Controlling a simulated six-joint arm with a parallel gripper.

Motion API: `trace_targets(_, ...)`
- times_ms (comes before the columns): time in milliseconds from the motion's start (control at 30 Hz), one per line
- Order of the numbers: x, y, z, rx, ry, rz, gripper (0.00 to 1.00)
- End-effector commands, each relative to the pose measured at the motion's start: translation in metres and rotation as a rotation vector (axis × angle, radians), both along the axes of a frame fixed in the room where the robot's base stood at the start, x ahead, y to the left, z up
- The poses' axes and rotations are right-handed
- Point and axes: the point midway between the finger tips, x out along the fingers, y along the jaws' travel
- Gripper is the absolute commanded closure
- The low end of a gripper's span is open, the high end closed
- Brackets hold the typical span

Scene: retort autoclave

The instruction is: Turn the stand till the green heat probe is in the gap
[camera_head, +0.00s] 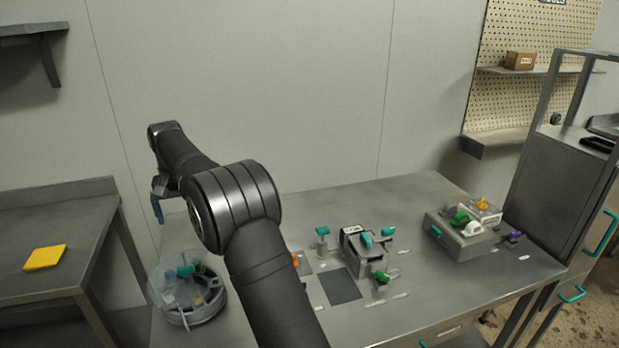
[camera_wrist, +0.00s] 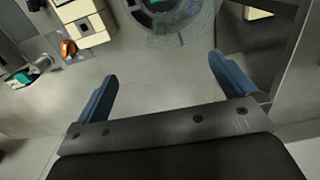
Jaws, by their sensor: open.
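The round stand (camera_head: 190,312) is at the front left of the steel table, under a clear cover (camera_head: 165,270) with a teal handle (camera_head: 186,270) on top. Small bluish and yellow items show dimly inside. I cannot make out the green heat probe or the gap. My gripper (camera_head: 157,208) is raised behind the stand, with blue fingers pointing down, apart from it. In the wrist view my gripper (camera_wrist: 163,72) is open and empty, with bare table between its fingers. The stand's clear edge (camera_wrist: 185,40) is cut off at the top of that view.
A grey device (camera_head: 352,248) with teal handles stands mid-table, beside a dark square pad (camera_head: 340,286). An orange part (camera_wrist: 68,48) shows in the wrist view. A box with coloured knobs (camera_head: 465,240) is at the right. A yellow block (camera_head: 45,258) lies on the left side table.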

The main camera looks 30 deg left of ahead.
Motion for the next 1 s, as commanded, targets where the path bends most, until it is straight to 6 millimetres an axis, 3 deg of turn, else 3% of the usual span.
trace_targets(100, 0.000, 0.000, 0.000, 0.000, 0.000, 0.000, 0.04)
trace_targets(267, 0.000, 0.000, 0.000, 0.000, 0.000, 0.000, 0.35)
trace_targets(567, -0.010, -0.003, 0.005, 0.016, -0.025, -0.003, 0.36)
trace_targets(767, -0.045, -0.023, 0.022, 0.090, -0.124, -0.016, 0.36)
trace_targets(1000, -0.090, -0.059, 0.033, 0.210, -0.234, -0.010, 0.36)
